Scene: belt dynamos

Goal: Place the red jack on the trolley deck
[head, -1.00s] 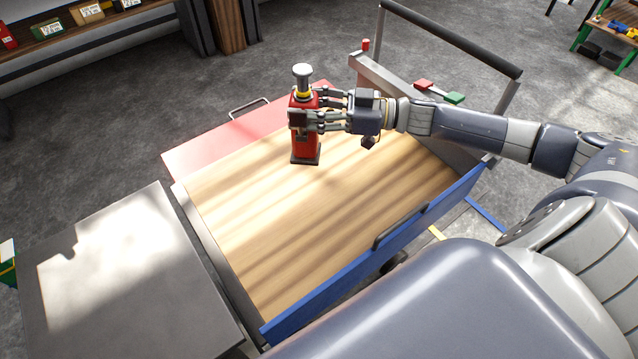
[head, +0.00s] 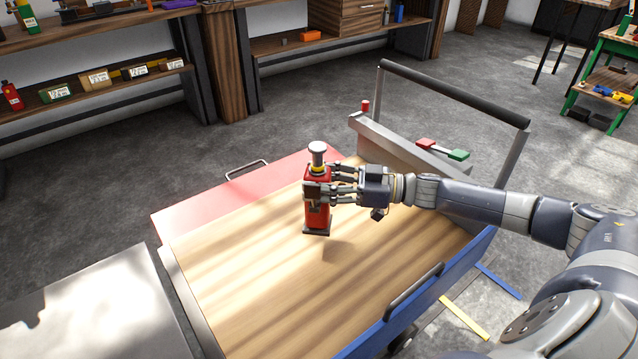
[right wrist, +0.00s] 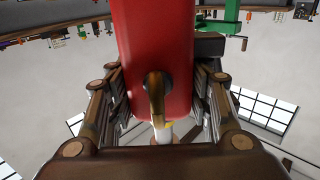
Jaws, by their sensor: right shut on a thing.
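The red jack (head: 317,211) is upright, with a dark base and a silver round top. My right gripper (head: 322,191) comes in from the right and is shut around its body. The jack is over the wooden trolley deck (head: 250,270); a shadow lies on the deck to the right of its base, and I cannot tell for sure whether the base touches the wood. In the right wrist view the red jack body (right wrist: 155,50) stands between the fingers, with a brass-coloured stub facing the camera. My left gripper is not in view.
The trolley has a red flap (head: 215,205), a blue side panel (head: 465,258) with a handle, and a push bar (head: 450,92) at the back right. A grey metal table (head: 95,310) stands at the left. Shelves (head: 110,90) line the back. Much of the deck is bare.

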